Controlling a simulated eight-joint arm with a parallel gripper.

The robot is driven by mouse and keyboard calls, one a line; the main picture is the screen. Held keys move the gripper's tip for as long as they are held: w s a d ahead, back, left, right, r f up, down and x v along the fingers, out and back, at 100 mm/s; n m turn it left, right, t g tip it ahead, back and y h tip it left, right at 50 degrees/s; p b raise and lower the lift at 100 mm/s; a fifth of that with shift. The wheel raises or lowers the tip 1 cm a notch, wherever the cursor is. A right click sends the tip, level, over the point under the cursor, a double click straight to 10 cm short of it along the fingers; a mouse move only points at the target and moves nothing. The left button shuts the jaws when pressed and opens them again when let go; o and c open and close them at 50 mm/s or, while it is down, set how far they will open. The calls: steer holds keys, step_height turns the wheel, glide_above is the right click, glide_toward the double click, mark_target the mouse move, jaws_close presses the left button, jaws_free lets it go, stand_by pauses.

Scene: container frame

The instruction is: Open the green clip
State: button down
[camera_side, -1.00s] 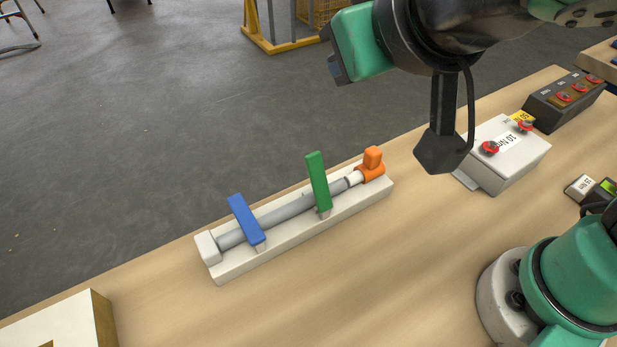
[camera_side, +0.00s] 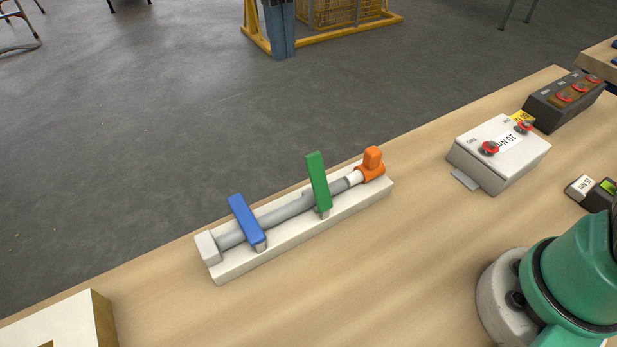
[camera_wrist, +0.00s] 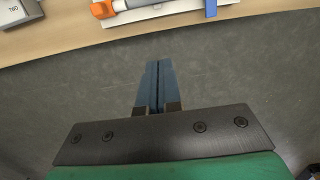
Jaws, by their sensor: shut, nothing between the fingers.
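The green clip (camera_side: 318,182) is a flat bar that stands steeply up across the grey tube (camera_side: 285,211) in the side view. The blue clip (camera_side: 246,219) further left leans more. An orange piece (camera_side: 371,165) sits at the right end of the white holder (camera_side: 300,236). My gripper (camera_wrist: 158,64) shows only in the wrist view, with its fingers together and empty over the grey floor. The holder's edge, the orange piece (camera_wrist: 103,9) and the blue clip (camera_wrist: 211,9) lie at the top of that view. The green clip is not visible there.
A white box with red buttons (camera_side: 500,153) and a dark button box (camera_side: 565,101) stand on the bench at the right. A pale box (camera_side: 60,325) is at the lower left. The wooden bench in front of the holder is clear.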

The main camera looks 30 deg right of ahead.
mark_target(314, 157)
steer(key=s+f, duration=0.1)
steer(key=f, duration=0.3)
steer(key=s+f, duration=0.1)
steer(key=f, duration=0.3)
steer(key=s+f, duration=0.2)
steer(key=f, duration=0.2)
steer(key=shift+f, duration=0.1)
steer(key=shift+s+r, duration=0.25)
steer(key=shift+s, duration=0.25)
steer(key=s+t, duration=0.1)
steer(key=s+r+t, duration=0.1)
steer(key=t, duration=0.1)
steer(key=shift+s, duration=0.2)
steer(key=shift+s+r, duration=0.2)
steer(key=shift+s, duration=0.4)
steer(key=shift+r, duration=0.1)
